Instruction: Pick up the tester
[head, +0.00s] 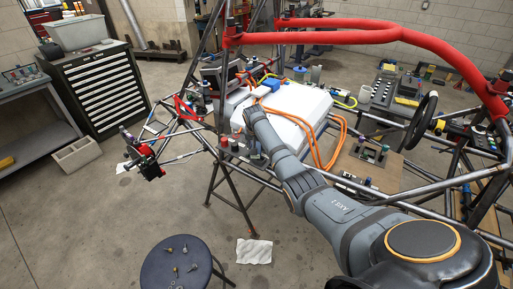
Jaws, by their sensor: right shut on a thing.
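My right arm comes in from the lower right and reaches over the tube chassis (380,205). Its wrist is bent beside the left edge of the white battery-like case (300,100). My right gripper (251,152) is small and dark in the view and largely hidden by my arm. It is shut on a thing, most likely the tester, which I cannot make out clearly. My left gripper is not in view.
Orange cables (322,150) run beside the white case. A red padded bar (390,35) arches over the chassis. A round stool (180,268) with small hardware stands in front. A black drawer cabinet (98,88) stands at left. The left floor is mostly clear.

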